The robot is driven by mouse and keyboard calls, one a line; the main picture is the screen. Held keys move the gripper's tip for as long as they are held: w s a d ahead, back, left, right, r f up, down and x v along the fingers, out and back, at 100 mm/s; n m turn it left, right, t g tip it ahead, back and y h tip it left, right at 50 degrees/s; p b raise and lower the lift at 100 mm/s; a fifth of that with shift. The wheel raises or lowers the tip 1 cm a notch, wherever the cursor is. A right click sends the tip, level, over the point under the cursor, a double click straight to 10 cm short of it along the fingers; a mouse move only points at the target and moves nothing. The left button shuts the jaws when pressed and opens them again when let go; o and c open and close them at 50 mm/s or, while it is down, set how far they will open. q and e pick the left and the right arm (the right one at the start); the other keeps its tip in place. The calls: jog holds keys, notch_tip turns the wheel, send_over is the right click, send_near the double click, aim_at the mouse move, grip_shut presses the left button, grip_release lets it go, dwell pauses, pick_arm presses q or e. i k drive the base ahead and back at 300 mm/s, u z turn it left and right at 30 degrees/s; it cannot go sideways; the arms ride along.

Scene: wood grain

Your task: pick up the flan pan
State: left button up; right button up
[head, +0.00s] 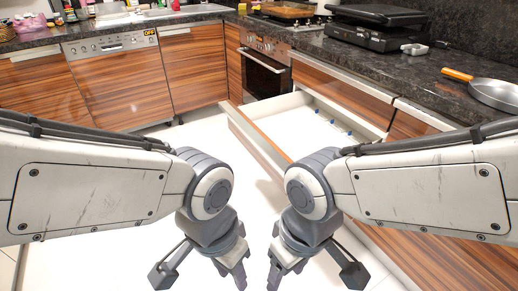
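A round shallow metal pan with an orange handle (492,93) lies on the dark counter at the far right in the head view. It may be the flan pan, but I cannot tell for sure. A small silvery metal piece (414,49) sits farther back on the same counter. My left gripper (233,272) and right gripper (279,272) hang low at the bottom centre, pointing down, well away from the counter. I see nothing held in either. Their fingers are small and seen from behind, so their opening is unclear.
An open white drawer (315,120) juts out from the right cabinets, with small blue items inside. A black grill (370,27) stands on the right counter, and a brown tray (287,9) is on the hob. White floor (165,150) is clear between the cabinets.

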aim_at(503, 96)
jog(key=z, duration=0.85)
jog(key=k, duration=0.55)
jog(key=u, duration=0.5)
jog(key=i, duration=0.95)
jog(key=z, duration=0.35)
